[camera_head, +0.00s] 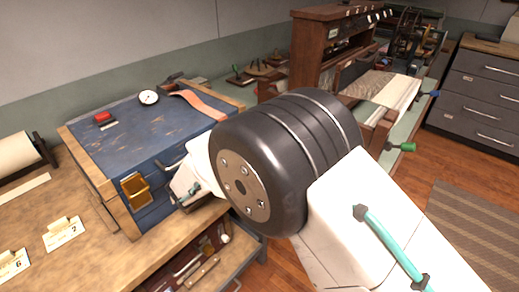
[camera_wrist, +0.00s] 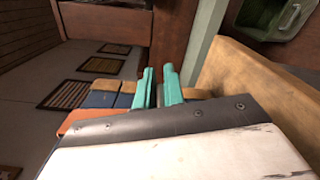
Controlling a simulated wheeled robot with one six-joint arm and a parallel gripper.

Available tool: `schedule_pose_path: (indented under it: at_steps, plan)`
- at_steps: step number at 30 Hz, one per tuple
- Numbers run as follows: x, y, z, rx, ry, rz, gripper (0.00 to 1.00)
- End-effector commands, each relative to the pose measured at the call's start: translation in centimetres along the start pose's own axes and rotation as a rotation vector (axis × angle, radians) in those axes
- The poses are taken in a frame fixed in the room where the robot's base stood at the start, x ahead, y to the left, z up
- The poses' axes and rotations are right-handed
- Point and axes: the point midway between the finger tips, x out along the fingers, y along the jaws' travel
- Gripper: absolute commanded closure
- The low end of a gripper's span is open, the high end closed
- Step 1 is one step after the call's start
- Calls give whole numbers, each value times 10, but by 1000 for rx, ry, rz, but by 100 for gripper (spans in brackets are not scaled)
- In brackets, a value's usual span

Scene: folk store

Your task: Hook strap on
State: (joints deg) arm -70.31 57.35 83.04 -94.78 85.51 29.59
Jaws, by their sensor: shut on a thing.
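In the wrist view, an orange band (camera_wrist: 82,119), which looks like the strap, shows at the left beside the gripper body. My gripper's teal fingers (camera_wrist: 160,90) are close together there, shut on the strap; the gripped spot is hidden. In the head view my arm hides the fingers. I cannot make out a hook clearly; a dark fitting (camera_head: 174,77) sits by the strap's far end.
A white dial (camera_head: 149,97) and a red block (camera_head: 103,117) sit on the blue top. A brown wooden cabinet (camera_head: 318,45) stands behind, and grey drawers (camera_head: 487,90) at the right. Open floor lies at the lower right.

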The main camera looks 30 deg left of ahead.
Motion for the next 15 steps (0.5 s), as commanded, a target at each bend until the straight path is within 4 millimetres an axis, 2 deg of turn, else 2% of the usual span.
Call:
schedule_pose_path:
  at_steps: [1, 15]
  plan:
    - [-5, -7, -4, -5, 9, -5, 100]
    - [-7, -7, -7, 9, 13, -4, 100]
